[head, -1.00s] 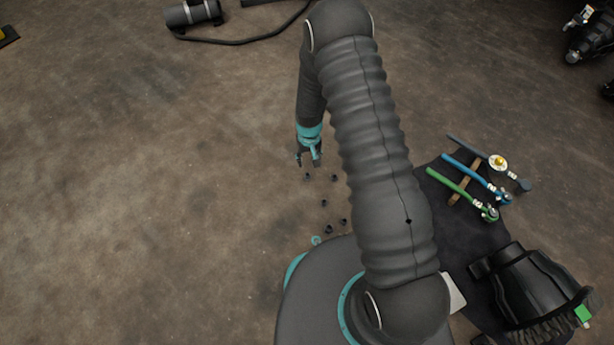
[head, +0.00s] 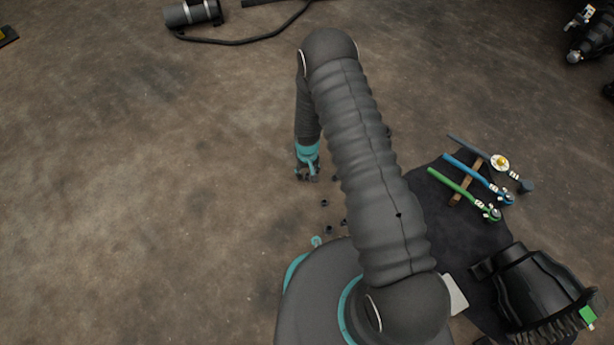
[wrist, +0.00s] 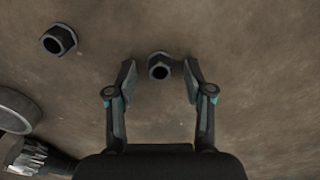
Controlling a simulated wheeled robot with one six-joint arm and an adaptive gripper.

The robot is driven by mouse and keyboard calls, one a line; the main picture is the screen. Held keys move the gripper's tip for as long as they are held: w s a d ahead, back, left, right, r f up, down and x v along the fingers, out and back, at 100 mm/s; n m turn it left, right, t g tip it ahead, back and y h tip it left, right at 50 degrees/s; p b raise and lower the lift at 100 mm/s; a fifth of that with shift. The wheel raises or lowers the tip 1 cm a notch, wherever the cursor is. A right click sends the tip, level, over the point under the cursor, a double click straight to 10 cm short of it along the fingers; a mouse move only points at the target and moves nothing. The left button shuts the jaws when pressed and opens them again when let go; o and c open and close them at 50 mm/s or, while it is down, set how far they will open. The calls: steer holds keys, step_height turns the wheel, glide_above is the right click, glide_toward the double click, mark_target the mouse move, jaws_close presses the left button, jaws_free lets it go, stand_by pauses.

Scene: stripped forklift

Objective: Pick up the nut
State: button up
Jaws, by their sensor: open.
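My gripper (wrist: 160,82) is open in the wrist view, with one finger on each side of a dark hex nut (wrist: 159,66). That nut lies on the floor between the fingertips, with a gap on both sides. A second dark nut (wrist: 58,40) lies on the floor to the upper left, clear of the fingers. In the head view my gripper (head: 307,178) is low at the floor, left of my arm. The nut between the fingers cannot be made out there. Several small dark nuts (head: 325,203) lie on the floor below the gripper.
Round and toothed metal parts (wrist: 28,155) are at the wrist view's lower left. In the head view, a dark mat (head: 438,215) with tools and a black housing (head: 535,290) is to the right. A cylinder (head: 192,12) lies at top left.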

steer(key=shift+c, duration=0.2)
jaws_close()
steer(key=shift+r, duration=0.1)
